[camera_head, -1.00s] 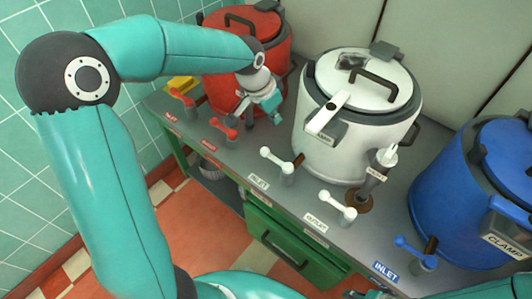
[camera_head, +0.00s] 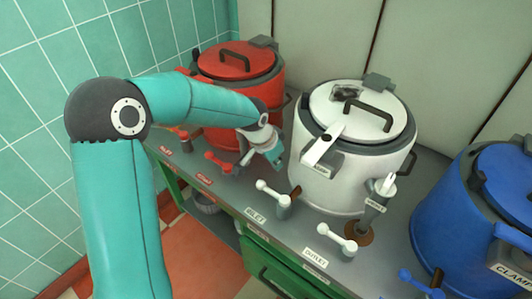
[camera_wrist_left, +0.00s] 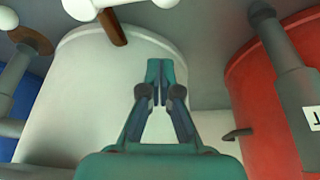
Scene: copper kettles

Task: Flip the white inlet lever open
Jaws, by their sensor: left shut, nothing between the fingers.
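The white inlet lever (camera_head: 272,194) sits on a grey stem at the counter's front, behind a label reading INLET (camera_head: 255,214). Its white handle points left, away from a short brown pipe on the white kettle (camera_head: 335,190). My left gripper (camera_head: 276,160) is just behind and above the lever, between the red and white kettles. It is shut, empty and apart from the lever. In the left wrist view, the shut fingertips (camera_wrist_left: 160,66) show before the white kettle, and part of the white lever (camera_wrist_left: 88,8) shows at the top edge. My right gripper is not in view.
The white outlet lever (camera_head: 337,238) stands to the right on the counter. A white-handled valve (camera_head: 380,190) is beside the white kettle. The red kettle (camera_head: 235,65) with red levers is left, the blue kettle (camera_head: 480,200) right. Open floor lies in front.

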